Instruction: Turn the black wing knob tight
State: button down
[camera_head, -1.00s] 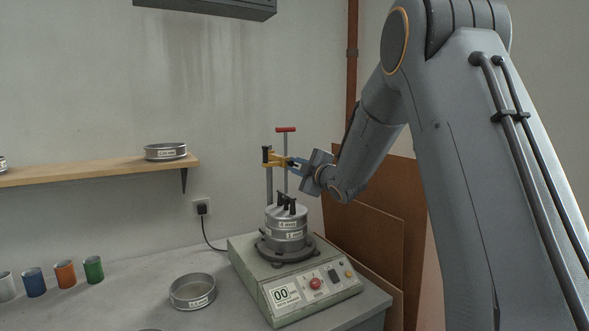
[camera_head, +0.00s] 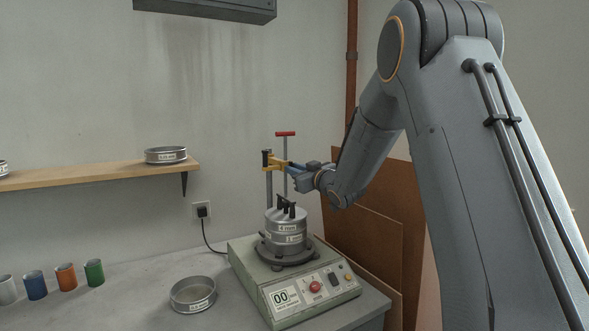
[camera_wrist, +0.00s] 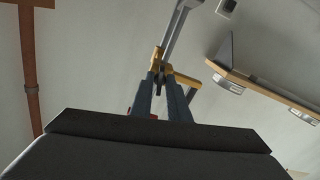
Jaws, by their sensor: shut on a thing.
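The black wing knob (camera_head: 286,207) appears as dark upright wings on top of the metal sieve stack (camera_head: 287,237). The stack sits on the pale green shaker (camera_head: 248,275). My gripper (camera_head: 287,164) is above the stack, apart from the knob, reaching leftward. It is shut on a yellow and black part (camera_head: 273,162) at the top of a grey bar (camera_head: 268,187). In the wrist view the fingers (camera_wrist: 164,82) close at this yellow part (camera_wrist: 157,62). Where the bar's lower end meets the stack is unclear.
A thin rod with a red crossbar (camera_head: 285,133) rises close behind my gripper. A loose sieve (camera_head: 193,294) and several coloured cups (camera_head: 66,277) are on the bench to the left. A wooden shelf (camera_head: 100,175) is on the wall. Brown boards (camera_head: 375,220) lean at right.

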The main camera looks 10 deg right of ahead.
jog(key=shift+f+m+p, duration=0.1)
jog(key=shift+m+p, duration=0.2)
jog(key=shift+m, duration=0.9)
jog(key=c, duration=1.7)
grip_release()
jog(key=shift+b+v, duration=1.15)
jog(key=shift+v, duration=2.8)
